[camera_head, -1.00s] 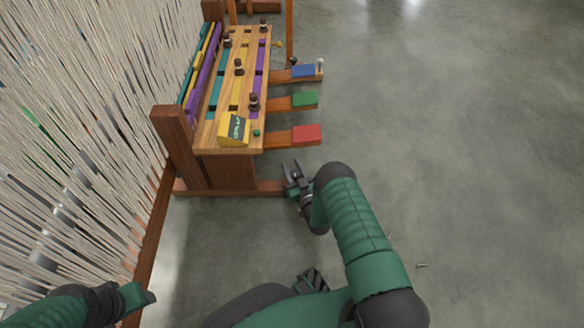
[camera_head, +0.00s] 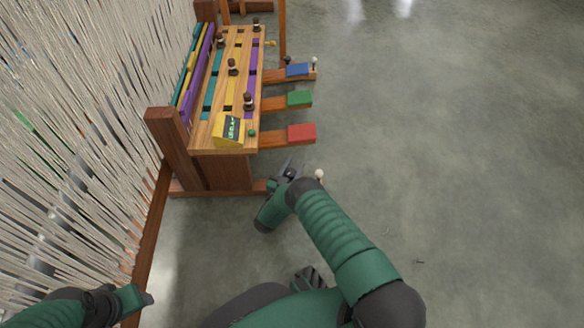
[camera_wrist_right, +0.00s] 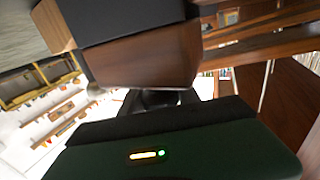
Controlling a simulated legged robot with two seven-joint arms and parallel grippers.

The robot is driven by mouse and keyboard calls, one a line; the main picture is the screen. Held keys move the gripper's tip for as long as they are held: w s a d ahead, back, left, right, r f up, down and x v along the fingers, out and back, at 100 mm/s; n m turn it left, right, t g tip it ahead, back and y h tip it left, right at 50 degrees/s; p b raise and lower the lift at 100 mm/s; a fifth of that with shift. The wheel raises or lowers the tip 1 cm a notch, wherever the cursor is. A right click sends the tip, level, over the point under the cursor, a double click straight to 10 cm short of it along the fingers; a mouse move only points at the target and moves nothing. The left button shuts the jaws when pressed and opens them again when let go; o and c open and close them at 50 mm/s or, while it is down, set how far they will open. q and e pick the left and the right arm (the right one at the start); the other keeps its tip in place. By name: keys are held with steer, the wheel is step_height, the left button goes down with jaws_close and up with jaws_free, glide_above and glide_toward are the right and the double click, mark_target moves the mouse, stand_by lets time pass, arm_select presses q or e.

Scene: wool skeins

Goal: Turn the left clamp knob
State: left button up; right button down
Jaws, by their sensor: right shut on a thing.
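The wooden loom bench (camera_head: 222,170) stands upper left of centre in the head view. My right gripper (camera_head: 286,170) is low beside the near corner of the bench, by the end of its foot beam. In the right wrist view a brown wooden block (camera_wrist_right: 145,62) fills the top middle, with a dark round part (camera_wrist_right: 160,98) below it, right at my jaw. My right gripper is shut on this part, seemingly the clamp knob; the jaw hides most of it. My left gripper (camera_head: 146,298) is at the lower left, away from the bench; its opening is unclear.
Red (camera_head: 301,133), green (camera_head: 299,98) and blue (camera_head: 297,70) pedals stick out right of the bench. Dark pegs (camera_head: 248,100) stand on its top beside a yellow block (camera_head: 228,130). White cords (camera_head: 80,140) hang at left. The grey floor (camera_head: 450,150) at right is mostly clear.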

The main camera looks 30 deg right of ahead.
steer(key=shift+s+d+f+m+g+h, duration=0.15)
steer(key=shift+m+g+h, duration=0.25)
steer(key=shift+m+g, duration=0.4)
steer(key=shift+s+a+r+m+g+h, duration=0.15)
steer(key=shift+m+g+h, duration=0.3)
steer(key=shift+g, duration=0.55)
steer(key=shift+s+d+f+m+g+h, duration=0.15)
steer(key=shift+s+m+g+h, duration=0.15)
steer(key=shift+m+g, duration=0.5)
steer(key=shift+g, duration=0.4)
steer(key=c, duration=0.9)
jaws_free()
steer(key=shift+w, duration=0.1)
steer(key=v, duration=1.2)
steer(key=shift+f, duration=0.1)
